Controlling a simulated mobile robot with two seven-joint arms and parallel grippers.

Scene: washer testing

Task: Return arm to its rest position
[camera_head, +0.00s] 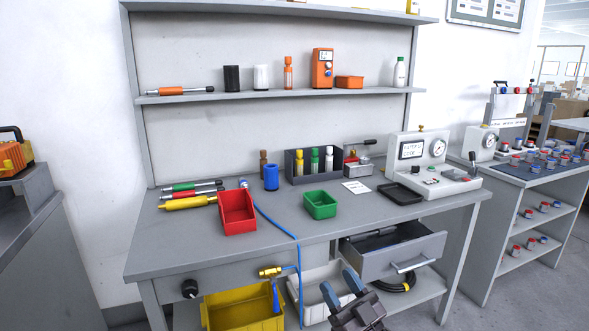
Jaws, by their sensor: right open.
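My right gripper (341,292) shows at the bottom centre of the head view. Its two blue-grey fingers are apart, with nothing visible between them. It is in front of the workbench (180,245), below the tabletop level in the picture, near the open drawer (395,254). A white bin (312,281) lies behind the fingers and is partly hidden by them. My left gripper is not in the view.
A yellow bin (243,312) stands low at left, with a blue hose (297,250) and brass fitting (270,271) hanging before the bench. Red (238,213) and green (320,205) bins and a tester (434,165) stand on top. Open floor lies at lower right.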

